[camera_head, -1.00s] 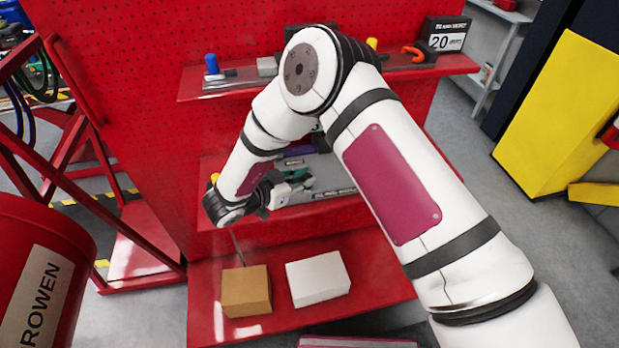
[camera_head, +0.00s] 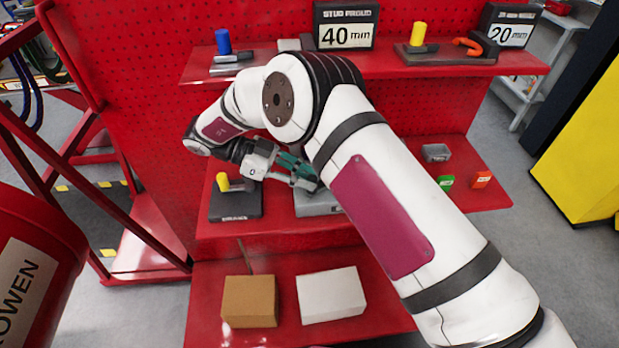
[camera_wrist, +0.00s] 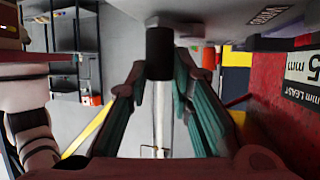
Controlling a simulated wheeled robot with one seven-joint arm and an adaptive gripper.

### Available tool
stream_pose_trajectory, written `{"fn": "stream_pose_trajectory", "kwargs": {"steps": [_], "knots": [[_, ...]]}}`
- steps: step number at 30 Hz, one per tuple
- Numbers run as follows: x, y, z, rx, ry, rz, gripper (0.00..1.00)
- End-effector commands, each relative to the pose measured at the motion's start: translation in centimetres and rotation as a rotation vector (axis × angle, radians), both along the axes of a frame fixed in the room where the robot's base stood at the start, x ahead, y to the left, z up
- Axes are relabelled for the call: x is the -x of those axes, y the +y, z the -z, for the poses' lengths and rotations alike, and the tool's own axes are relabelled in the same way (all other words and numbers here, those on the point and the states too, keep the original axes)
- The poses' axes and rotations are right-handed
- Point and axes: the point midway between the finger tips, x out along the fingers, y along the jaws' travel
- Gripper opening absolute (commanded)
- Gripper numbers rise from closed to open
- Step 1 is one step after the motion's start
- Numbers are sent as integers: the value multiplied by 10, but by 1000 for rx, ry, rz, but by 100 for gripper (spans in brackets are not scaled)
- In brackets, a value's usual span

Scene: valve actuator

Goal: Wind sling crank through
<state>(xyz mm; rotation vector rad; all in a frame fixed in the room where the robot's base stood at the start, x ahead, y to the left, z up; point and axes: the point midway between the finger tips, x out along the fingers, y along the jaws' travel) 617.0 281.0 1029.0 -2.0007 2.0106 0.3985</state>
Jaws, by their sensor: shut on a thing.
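My gripper (camera_head: 304,178) reaches down to the lower red shelf, over a grey block-like device (camera_head: 318,205). My arm hides much of this device. In the wrist view, the teal fingers of my gripper (camera_wrist: 159,76) are closed around a dark cylindrical handle (camera_wrist: 160,48), its end showing between the fingertips. I take it for the crank's handle; the crank arm is not clearly seen. A dark-based fixture with a yellow handle (camera_head: 223,182) stands on the same shelf, left of my gripper and apart from it.
The upper shelf (camera_head: 430,70) holds a blue-handled fixture (camera_head: 223,42), a yellow-handled one (camera_head: 418,34), an orange hook-like part (camera_head: 467,45) and a 40 mm sign (camera_head: 347,36). Brown (camera_head: 249,302) and white (camera_head: 331,296) boxes lie below. A red drum (camera_head: 38,250) stands left.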

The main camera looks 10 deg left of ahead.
Motion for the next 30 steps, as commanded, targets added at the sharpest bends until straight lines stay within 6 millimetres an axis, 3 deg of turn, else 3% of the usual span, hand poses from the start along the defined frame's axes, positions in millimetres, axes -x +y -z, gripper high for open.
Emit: {"fn": "stream_pose_trajectory", "kwargs": {"steps": [23, 24, 25, 26, 30], "knots": [[-7, 0, 3, 2, -2, 99, 0], [-7, 0, 3, 2, -2, 99, 30], [-7, 0, 3, 2, -2, 99, 36], [-7, 0, 3, 2, -2, 99, 41], [-6, 1, 2, 1, -2, 98, 41]]}}
